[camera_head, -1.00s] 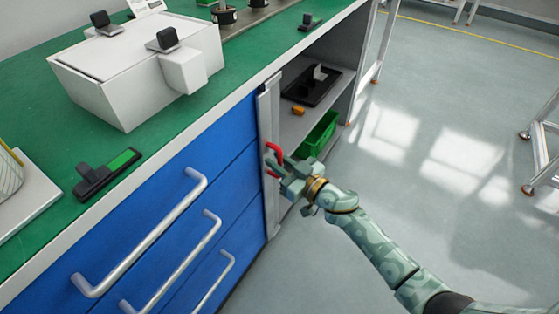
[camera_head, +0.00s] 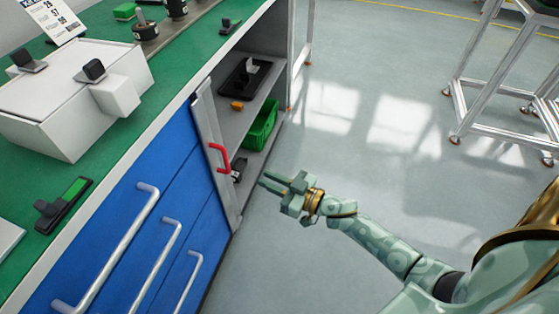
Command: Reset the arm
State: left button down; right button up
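My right gripper (camera_head: 267,181) shows in the head view in front of the cabinet, with its pale green fingers pointing left. The fingers look parted, with nothing between them. The red handle (camera_head: 220,158) on the cabinet's door (camera_head: 213,150) is to the left of the fingertips, with a clear gap between them. The door stands open, seen nearly edge-on. My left gripper is not in view.
The open cabinet holds a black tray (camera_head: 240,85), an orange item (camera_head: 237,105) and a green bin (camera_head: 262,124). Blue drawers (camera_head: 150,205) with long metal handles are at the left. A metal-framed table (camera_head: 480,85) stands at the right. The grey floor (camera_head: 370,160) between is clear.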

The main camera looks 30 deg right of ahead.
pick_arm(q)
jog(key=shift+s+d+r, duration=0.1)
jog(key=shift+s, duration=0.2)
pick_arm(e)
jog(key=shift+v, duration=0.9)
